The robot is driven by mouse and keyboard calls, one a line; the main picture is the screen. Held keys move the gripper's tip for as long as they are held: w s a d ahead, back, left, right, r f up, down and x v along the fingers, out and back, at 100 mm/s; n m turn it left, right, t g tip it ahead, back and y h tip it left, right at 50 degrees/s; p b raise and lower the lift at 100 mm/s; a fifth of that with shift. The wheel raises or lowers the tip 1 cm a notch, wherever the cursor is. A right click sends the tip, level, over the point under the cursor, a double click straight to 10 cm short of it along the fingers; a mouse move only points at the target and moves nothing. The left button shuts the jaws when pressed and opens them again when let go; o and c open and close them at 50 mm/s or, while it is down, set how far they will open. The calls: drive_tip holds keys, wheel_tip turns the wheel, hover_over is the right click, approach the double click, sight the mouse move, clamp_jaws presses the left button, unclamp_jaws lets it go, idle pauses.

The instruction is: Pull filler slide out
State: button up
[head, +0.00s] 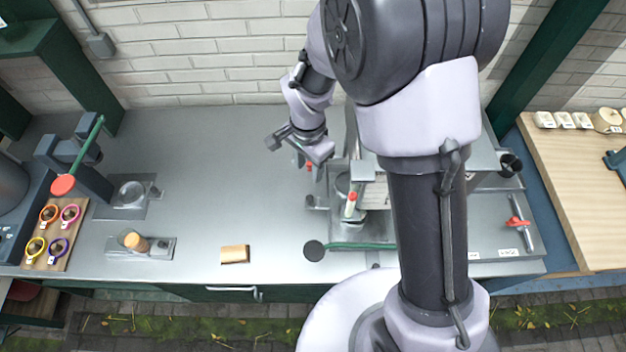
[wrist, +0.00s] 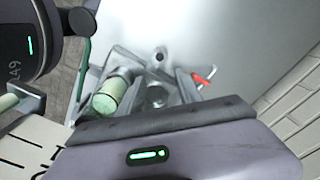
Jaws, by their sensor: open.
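A grey metal filling machine (head: 376,196) stands on the metal counter, partly hidden behind my arm. A small red handle (head: 309,168) sticks out at its left side, just below my gripper (head: 300,150). The red handle also shows in the wrist view (wrist: 203,77), beside metal bars and a round opening. I cannot tell for sure which part is the filler slide. A pale green cylinder (wrist: 112,94) stands left of the opening in the wrist view. My gripper is open, above and apart from the handle, with nothing seen in it.
A green-handled tool with a dark round end (head: 314,250) lies before the machine. A wooden block (head: 235,254), a small holder with a tan plug (head: 135,241) and a board of colored rings (head: 54,232) are left. The counter's middle (head: 210,170) is clear. A brick wall stands behind.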

sight(309, 197)
wheel_tip(309, 197, down, 14)
drive_tip(key=shift+s+r+b, duration=0.1)
drive_tip(key=shift+b, duration=0.35)
drive_tip(key=shift+f, duration=0.55)
drive_tip(key=shift+c, duration=0.2)
clamp_jaws()
idle(0.4)
